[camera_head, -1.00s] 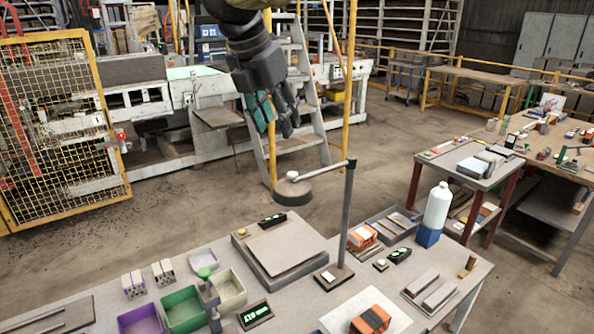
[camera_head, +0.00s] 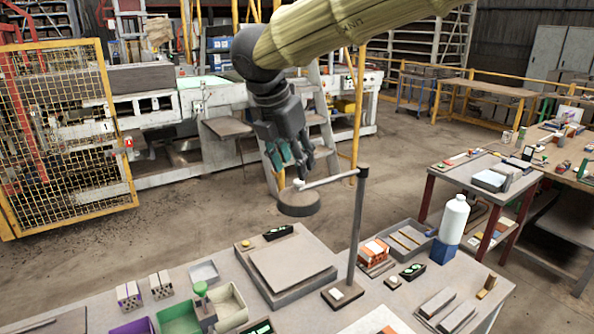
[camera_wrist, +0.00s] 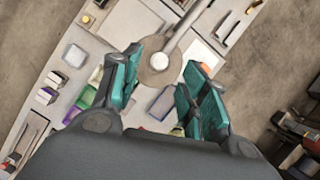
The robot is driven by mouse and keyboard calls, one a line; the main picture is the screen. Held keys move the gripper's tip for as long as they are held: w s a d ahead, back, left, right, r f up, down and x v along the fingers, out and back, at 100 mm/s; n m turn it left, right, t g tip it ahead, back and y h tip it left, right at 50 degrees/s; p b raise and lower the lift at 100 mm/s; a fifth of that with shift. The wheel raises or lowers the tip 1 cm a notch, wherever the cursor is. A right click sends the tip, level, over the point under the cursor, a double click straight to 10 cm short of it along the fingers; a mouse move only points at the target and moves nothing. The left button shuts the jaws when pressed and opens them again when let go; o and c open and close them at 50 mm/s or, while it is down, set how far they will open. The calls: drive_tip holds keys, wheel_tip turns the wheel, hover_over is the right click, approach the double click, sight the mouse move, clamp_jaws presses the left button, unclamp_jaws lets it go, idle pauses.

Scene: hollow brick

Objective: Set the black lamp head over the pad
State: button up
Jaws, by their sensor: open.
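The black lamp head (camera_head: 299,204) is a dark round disc with a white knob (camera_head: 298,184) on top. It hangs from a thin horizontal arm on an upright post (camera_head: 357,235), out past the far edge of the table. In the wrist view the lamp head (camera_wrist: 151,72) shows as a brownish disc beyond and between my fingertips. A flat grey square that looks like the pad (camera_head: 292,262) lies on the table, left of the post. My gripper (camera_head: 303,176) is open and empty, pointing down just above the knob; contact cannot be told.
A white bottle on a blue block (camera_head: 448,232) and a grey tray (camera_head: 402,240) stand right of the post. Green (camera_head: 180,318) and cream bins (camera_head: 226,305) are at the front left. A yellow ladder rail (camera_head: 357,110) stands behind my gripper.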

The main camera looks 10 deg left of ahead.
sight(299, 181)
drive_tip(key=shift+p+x, duration=0.5)
drive_tip(key=shift+x, duration=1.7)
drive_tip(key=shift+s, duration=0.1)
drive_tip(key=shift+c, duration=0.4)
clamp_jaws()
